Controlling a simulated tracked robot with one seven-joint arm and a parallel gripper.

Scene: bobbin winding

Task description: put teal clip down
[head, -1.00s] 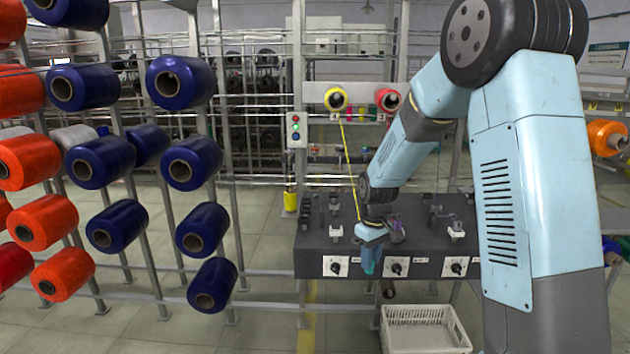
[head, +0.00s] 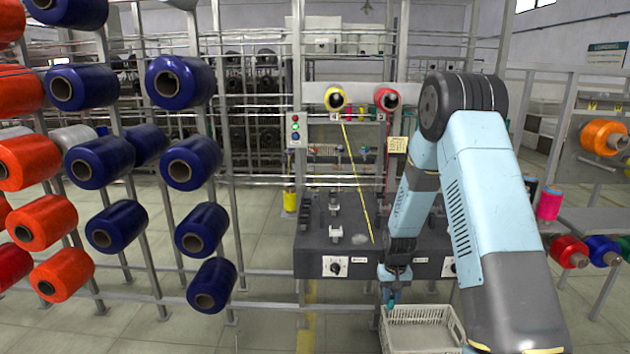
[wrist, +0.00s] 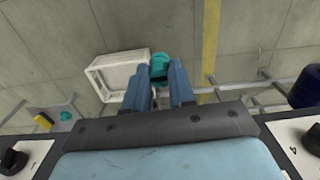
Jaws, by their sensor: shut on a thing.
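The teal clip (wrist: 159,66) shows between the fingertips of my gripper (wrist: 168,78) in the wrist view. My gripper is shut on it. In the head view my gripper (head: 388,298) points down in front of the dark machine table, beside the left rim of the white crate (head: 440,316). The teal clip there is small and partly hidden by the fingers. In the wrist view the white crate (wrist: 96,72) lies below on the floor, just left of the clip.
The machine table (head: 310,262) has knobs on its front and small fittings on top. A yellow thread (head: 358,185) runs from the yellow bobbin (head: 335,98) down to the table. Racks of blue and orange bobbins stand at left, more bobbins at right.

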